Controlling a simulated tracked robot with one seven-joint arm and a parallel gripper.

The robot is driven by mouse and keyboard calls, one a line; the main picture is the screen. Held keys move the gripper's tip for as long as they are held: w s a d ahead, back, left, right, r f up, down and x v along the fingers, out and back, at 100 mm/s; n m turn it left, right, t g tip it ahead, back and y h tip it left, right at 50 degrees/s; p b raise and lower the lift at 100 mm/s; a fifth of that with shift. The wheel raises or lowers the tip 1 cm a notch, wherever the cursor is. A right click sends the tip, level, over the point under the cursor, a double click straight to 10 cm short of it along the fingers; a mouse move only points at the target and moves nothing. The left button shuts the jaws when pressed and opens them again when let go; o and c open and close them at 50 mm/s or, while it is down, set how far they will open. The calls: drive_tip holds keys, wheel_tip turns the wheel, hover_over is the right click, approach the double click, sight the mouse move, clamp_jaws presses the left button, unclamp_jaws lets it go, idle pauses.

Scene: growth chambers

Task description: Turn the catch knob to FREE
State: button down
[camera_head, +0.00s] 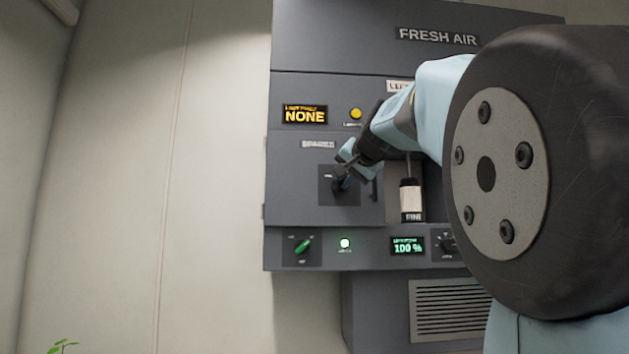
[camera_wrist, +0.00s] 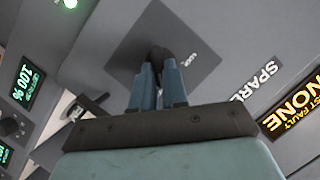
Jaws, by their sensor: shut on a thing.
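The catch knob (camera_wrist: 160,53) is a dark knob on a dark square plate (camera_wrist: 200,25) on the grey cabinet door. In the wrist view its top shows between the fingertips of my gripper (camera_wrist: 160,72), which is shut on it. In the head view, my gripper (camera_head: 345,172) reaches the same dark plate (camera_head: 326,195) from the upper right, and the knob there is mostly hidden by the fingers.
A dark door handle (camera_head: 374,188) is just right of the plate. A bottle marked FINE (camera_head: 411,200) stands in a recess further right. Below are a green knob (camera_head: 303,246), a lit green lamp (camera_head: 344,243) and a 100 % display (camera_head: 407,246). A display above reads NONE (camera_head: 304,115).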

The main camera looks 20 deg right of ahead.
drive_tip(key=shift+f+m, duration=0.2)
drive_tip(key=shift+m, duration=0.2)
drive_tip(key=shift+y, duration=0.3)
drive_tip(key=c, duration=1.1)
unclamp_jaws()
drive_tip(key=shift+r, duration=0.1)
drive_tip(key=shift+c, duration=0.2)
drive_tip(key=shift+s, duration=0.1)
drive_tip(key=v, duration=1.3)
drive_tip(key=shift+s, duration=0.35)
drive_tip(key=s+a+f+n+g, duration=0.3)
drive_tip(key=s+f, duration=0.1)
drive_tip(key=f, duration=1.1)
drive_tip(key=s+a+f+n+g, duration=0.3)
drive_tip(key=s+f, duration=0.1)
drive_tip(key=f, duration=1.2)
drive_tip(key=s+a+f+n+g, duration=0.3)
drive_tip(key=s+f, duration=0.2)
drive_tip(key=f, duration=1.1)
drive_tip(key=shift+a, duration=0.4)
